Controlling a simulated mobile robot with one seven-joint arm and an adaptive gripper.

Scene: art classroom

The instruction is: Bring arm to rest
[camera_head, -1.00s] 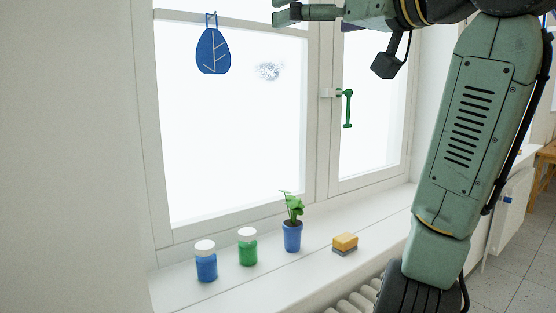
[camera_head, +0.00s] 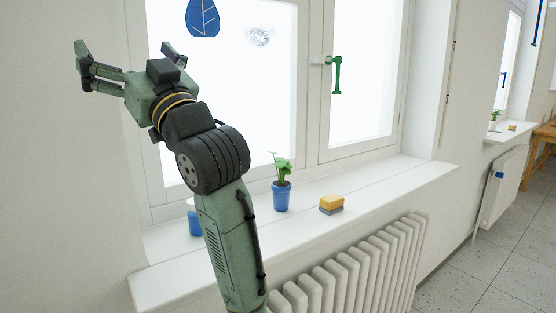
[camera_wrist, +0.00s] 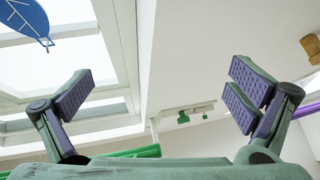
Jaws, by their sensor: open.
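My gripper (camera_head: 124,47) is raised at the upper left of the head view, in front of the window's left side. Its fingers are spread wide with nothing between them. In the wrist view my gripper (camera_wrist: 160,98) also shows open and empty, with purple pads apart. My arm rises from the bottom of the head view and bends at a dark joint.
On the windowsill (camera_head: 375,187) stand a potted plant (camera_head: 281,194) and a yellow-grey sponge (camera_head: 331,204). A blue leaf ornament (camera_head: 203,17) hangs at the window. A green window handle (camera_head: 337,75) sticks out. A radiator (camera_head: 350,268) is below the sill. Floor (camera_head: 470,281) shows clear at right.

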